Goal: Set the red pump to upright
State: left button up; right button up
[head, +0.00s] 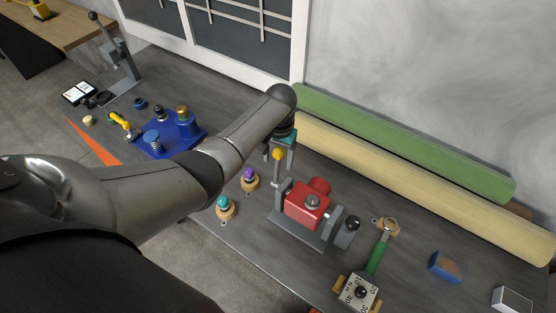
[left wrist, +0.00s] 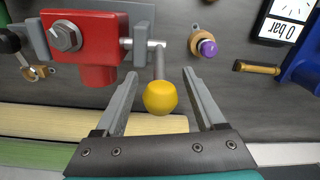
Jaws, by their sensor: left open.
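The red pump (head: 306,204) is a red block held between grey uprights on a grey base plate. A large grey bolt on it faces up, and its red cylinder points toward the wall, so it lies on its side. It also shows in the left wrist view (left wrist: 82,42). A grey crank arm with a yellow knob (head: 278,154) sits at its left side. My left gripper (left wrist: 161,74) is open, and the yellow knob (left wrist: 160,98) appears between its fingers; contact cannot be told. In the head view my left gripper (head: 283,143) is partly hidden by its arm.
Purple (head: 249,175) and teal (head: 224,202) knobs stand left of the pump. A green-handled tool (head: 378,252), a dial box (head: 359,292) and a blue box (head: 447,266) lie to the right. Green (head: 400,140) and cream (head: 430,189) rolls line the wall. A blue fixture (head: 180,143) stands farther left.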

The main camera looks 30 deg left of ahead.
pick_arm(q)
jog(key=shift+f, duration=0.3)
jog(key=shift+c, duration=0.2)
grip_shut()
dwell(1.2)
